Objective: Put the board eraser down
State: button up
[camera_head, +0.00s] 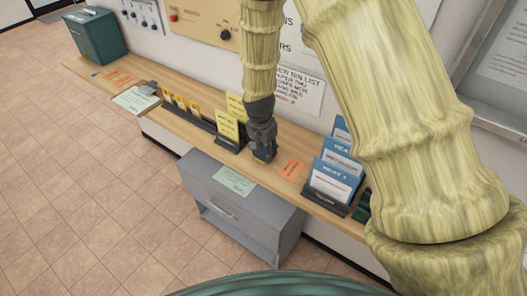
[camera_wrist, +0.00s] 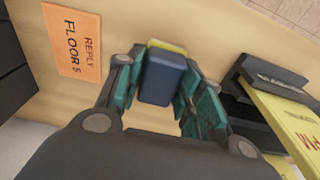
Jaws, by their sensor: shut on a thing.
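The board eraser (camera_wrist: 163,78) is a dark blue block with a yellow edge. In the wrist view it sits between the two fingers of my gripper (camera_wrist: 158,84), which is shut on it. In the head view my gripper (camera_head: 263,143) points down over the wooden counter (camera_head: 230,165), between a yellow card holder and an orange slip. The eraser is mostly hidden there by the fingers. It is low over the wood; I cannot tell whether it touches.
An orange "Reply Floor 5" slip (camera_wrist: 73,45) lies beside my gripper; it also shows in the head view (camera_head: 291,169). A yellow card holder (camera_head: 229,131) stands left, blue brochure racks (camera_head: 335,176) right. A grey cabinet (camera_head: 235,205) stands below the counter.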

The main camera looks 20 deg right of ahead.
aim_at(261, 153)
jog(key=shift+w+d+f, duration=0.1)
jog(key=o, duration=0.5)
jog(key=shift+f, duration=0.15)
jog(key=o, duration=0.3)
jog(key=shift+o, duration=0.6)
jog(key=shift+a, duration=0.2)
jog(key=shift+f+b, duration=0.2)
jog(key=shift+b, duration=0.2)
jog(key=shift+r, duration=0.8)
jog(key=shift+s+a+r+b, duration=0.25)
jog(key=shift+r+b, duration=0.3)
jog(key=shift+r, duration=1)
jog(key=shift+s+a+r+b, duration=0.2)
jog(key=shift+r+b, duration=0.3)
jog(key=shift+r, duration=1.1)
jog(key=shift+s+a+r+b, duration=0.2)
jog(key=shift+r+b, duration=0.35)
jog(key=shift+r, duration=1)
